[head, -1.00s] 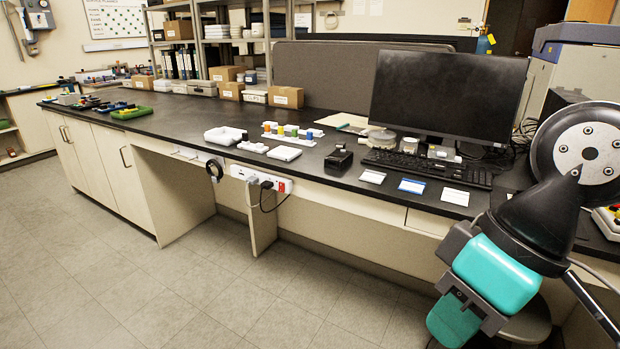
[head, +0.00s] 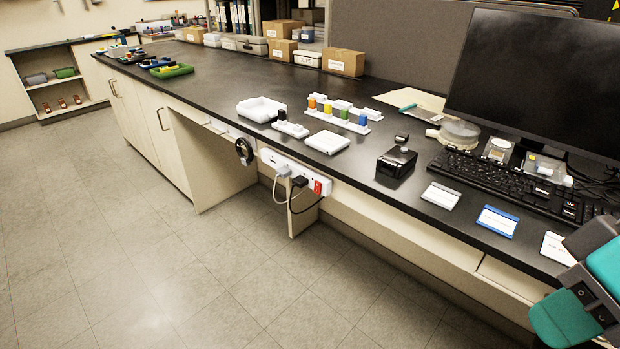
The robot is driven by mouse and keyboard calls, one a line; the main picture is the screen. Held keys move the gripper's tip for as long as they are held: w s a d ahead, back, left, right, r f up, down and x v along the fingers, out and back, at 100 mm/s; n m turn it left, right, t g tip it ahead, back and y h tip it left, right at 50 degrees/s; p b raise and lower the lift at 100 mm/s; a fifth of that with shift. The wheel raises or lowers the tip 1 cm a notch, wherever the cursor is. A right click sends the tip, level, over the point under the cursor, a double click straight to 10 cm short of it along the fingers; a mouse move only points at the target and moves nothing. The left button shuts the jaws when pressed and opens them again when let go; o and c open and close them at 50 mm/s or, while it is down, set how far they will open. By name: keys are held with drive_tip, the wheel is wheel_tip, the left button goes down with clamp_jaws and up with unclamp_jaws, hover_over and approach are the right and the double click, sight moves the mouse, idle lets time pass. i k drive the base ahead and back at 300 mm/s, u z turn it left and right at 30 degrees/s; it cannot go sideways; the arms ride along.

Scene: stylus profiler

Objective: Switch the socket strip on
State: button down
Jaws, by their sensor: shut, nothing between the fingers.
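The socket strip (head: 271,159) is a long white strip fixed to the front of the bench, just under the black top. A pale plug (head: 283,171) and a black plug (head: 298,181) sit in it, with cables hanging down. A red rocker switch (head: 318,187) is at its right end; whether it is on or off is too small to tell. Teal and dark parts of my arm show at the lower right edge, well away from the strip. I cannot make out my gripper's fingers there.
The black bench (head: 290,245) holds a white tray (head: 261,110), a white box (head: 327,142), a black device (head: 396,160), cards and a keyboard (head: 510,183) near its front. A round dark object (head: 243,151) hangs left of the strip. The floor (head: 200,270) before the bench is clear.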

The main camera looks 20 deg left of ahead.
sight(318, 185)
drive_tip(key=u, duration=0.65)
drive_tip(key=i, duration=0.95)
drive_tip(key=u, duration=0.8)
